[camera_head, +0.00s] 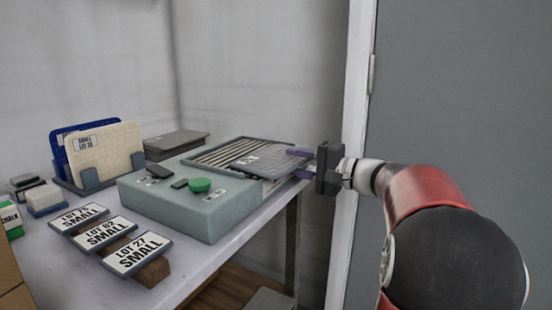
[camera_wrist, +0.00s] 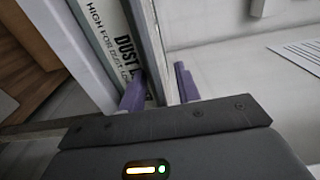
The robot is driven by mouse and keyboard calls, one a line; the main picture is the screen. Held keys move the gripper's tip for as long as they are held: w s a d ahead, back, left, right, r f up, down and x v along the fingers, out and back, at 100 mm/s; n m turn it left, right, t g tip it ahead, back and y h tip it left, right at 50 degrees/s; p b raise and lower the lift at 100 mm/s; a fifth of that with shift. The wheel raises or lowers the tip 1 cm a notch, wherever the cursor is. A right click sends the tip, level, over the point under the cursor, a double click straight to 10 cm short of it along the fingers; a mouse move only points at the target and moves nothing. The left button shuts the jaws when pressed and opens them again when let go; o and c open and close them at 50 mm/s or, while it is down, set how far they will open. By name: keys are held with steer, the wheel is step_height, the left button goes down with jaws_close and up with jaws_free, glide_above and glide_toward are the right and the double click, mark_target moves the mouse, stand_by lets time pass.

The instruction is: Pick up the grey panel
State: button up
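The grey panel (camera_head: 268,160) is a thin dark plate with a grid pattern. In the head view it lies on the right end of the slatted top of a grey-green box (camera_head: 205,218). My gripper (camera_head: 299,163) is at the panel's right edge, with its two purple fingers spread apart. In the wrist view the fingers of my gripper (camera_wrist: 160,80) stand on either side of a thin grey edge (camera_wrist: 152,42), which looks like the panel's. A gap shows beside the right finger. Part of the panel's near edge is hidden by the fingers.
The box has a green button (camera_head: 199,185) and stands on a grey table (camera_head: 190,267). Left are label plates (camera_head: 104,234) and a rack holding a blue panel (camera_head: 60,146) and a cream panel (camera_head: 105,152). A grey door (camera_head: 455,90) and white frame (camera_head: 357,80) are close behind my gripper.

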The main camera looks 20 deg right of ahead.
jaws_close()
stand_by(0.4)
